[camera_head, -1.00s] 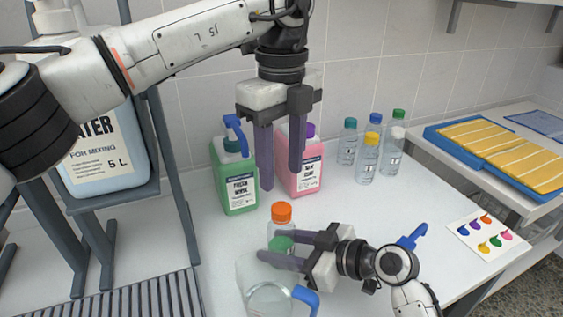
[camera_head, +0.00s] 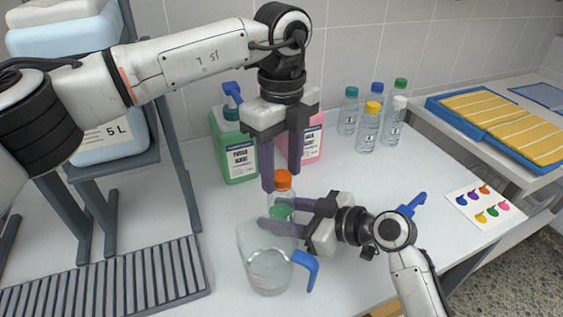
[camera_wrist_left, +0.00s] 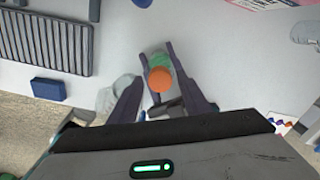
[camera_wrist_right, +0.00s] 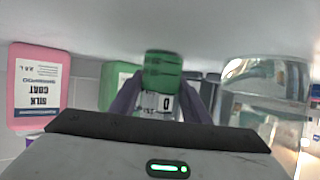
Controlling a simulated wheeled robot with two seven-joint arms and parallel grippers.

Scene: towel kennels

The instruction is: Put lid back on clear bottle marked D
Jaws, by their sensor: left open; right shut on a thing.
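The clear bottle (camera_head: 281,212) stands by the jug, green showing in its lower part. The right wrist view, upside down, shows its white label (camera_wrist_right: 160,103) with a D. An orange lid (camera_head: 283,179) appears at the bottle's top; whether it is seated is unclear. My right gripper (camera_head: 275,217) is shut on the bottle low down from the right. My left gripper (camera_head: 282,184) points down, open, its fingers either side of the lid. The left wrist view shows the lid (camera_wrist_left: 159,79) between the fingers, apart from them.
A clear jug (camera_head: 266,272) with a blue handle is close in front of the bottle. Green (camera_head: 234,150) and pink (camera_head: 313,142) containers stand behind. Several small capped bottles (camera_head: 368,128) stand at the back right. A slatted rack (camera_head: 110,283) lies left.

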